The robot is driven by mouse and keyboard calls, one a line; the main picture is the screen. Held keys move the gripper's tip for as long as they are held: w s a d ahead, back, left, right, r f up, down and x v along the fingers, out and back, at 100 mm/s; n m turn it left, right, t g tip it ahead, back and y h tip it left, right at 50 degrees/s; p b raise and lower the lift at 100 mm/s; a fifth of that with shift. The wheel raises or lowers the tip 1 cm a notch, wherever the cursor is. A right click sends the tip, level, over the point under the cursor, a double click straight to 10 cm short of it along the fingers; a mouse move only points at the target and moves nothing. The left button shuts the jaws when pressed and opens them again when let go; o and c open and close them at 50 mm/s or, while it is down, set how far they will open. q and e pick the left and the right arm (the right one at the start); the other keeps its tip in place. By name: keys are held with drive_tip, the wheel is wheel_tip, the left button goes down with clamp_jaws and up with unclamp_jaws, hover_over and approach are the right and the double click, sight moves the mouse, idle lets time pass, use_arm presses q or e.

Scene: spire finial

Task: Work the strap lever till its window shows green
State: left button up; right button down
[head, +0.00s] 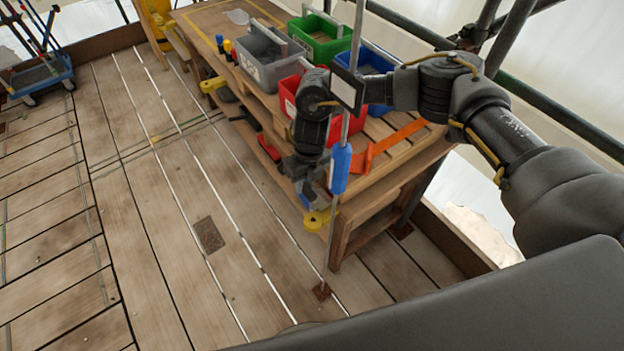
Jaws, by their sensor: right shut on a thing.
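A thin grey strap (331,240) runs from the top of the view down to a small rusty plate (321,291) on the deck. A blue piece (341,168), seemingly the strap lever's grip, sits on the strap beside the bench's front corner. My right gripper (325,180) comes down on the left side of the blue piece and is shut on it, as far as I can tell; its fingertips are mostly hidden. I cannot make out a green window. My left gripper is not in view.
A wooden bench (385,185) stands behind the strap, with grey (262,62), green (322,38), red (290,95) and blue bins. An orange bracket-like piece (395,138) shows at its corner. A yellow item (318,220) is low by the bench.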

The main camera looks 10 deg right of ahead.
drive_tip(key=shift+w+r, duration=0.1)
drive_tip(key=c, duration=1.2)
unclamp_jaws()
drive_tip(key=shift+a, duration=0.1)
drive_tip(key=shift+d+r, duration=0.2)
drive_tip(key=shift+r, duration=0.25)
wheel_tip(320, 180, up, 10)
drive_tip(key=b, duration=0.3)
drive_tip(key=shift+w+d, duration=0.15)
drive_tip(key=shift+d, duration=0.3)
drive_tip(key=shift+f, duration=0.1)
